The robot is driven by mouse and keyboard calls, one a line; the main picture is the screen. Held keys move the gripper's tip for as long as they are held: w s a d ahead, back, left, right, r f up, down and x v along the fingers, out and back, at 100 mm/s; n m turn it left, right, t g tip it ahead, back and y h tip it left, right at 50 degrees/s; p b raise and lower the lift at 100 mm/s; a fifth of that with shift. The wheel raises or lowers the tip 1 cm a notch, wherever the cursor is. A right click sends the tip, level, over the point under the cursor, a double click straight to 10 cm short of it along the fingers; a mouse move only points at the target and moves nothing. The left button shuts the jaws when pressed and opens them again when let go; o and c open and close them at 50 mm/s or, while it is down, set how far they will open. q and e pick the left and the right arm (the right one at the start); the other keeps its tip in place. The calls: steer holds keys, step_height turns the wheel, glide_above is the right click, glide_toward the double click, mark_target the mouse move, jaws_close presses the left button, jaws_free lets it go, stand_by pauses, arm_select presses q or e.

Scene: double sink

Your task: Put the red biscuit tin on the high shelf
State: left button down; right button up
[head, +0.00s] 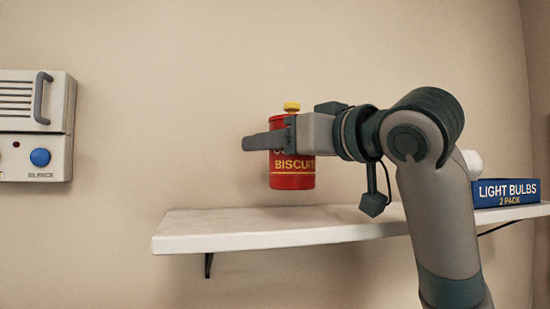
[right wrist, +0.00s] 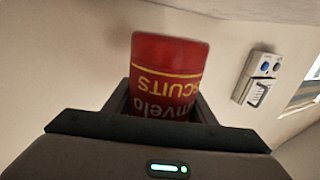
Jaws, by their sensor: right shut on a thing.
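The red biscuit tin (head: 292,180) with a yellow knob on top is upright in the head view, above the white shelf (head: 230,232). A gap shows between its base and the shelf top in the picture. My right gripper (head: 268,141) is shut on the tin around its upper part. In the right wrist view the tin (right wrist: 170,65) sits between the fingers and appears upside down. The gripper hides part of the tin's lettering. My left gripper is not in view.
A blue light bulbs box (head: 507,193) stands at the shelf's right end, with a white rounded thing (head: 472,163) beside it, partly behind my arm. The left part of the shelf is clear. A wall unit (head: 37,125) hangs at the left.

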steer(key=shift+f, duration=0.1)
stand_by(0.3)
step_height(320, 180, down, 3)
steer(key=shift+r+p, duration=0.1)
steer(key=shift+p, duration=1)
steer(key=shift+f, duration=0.5)
steer(key=shift+f, duration=0.1)
steer(key=shift+f, duration=0.15)
steer(key=o, duration=1.1)
steer(key=shift+r, duration=0.25)
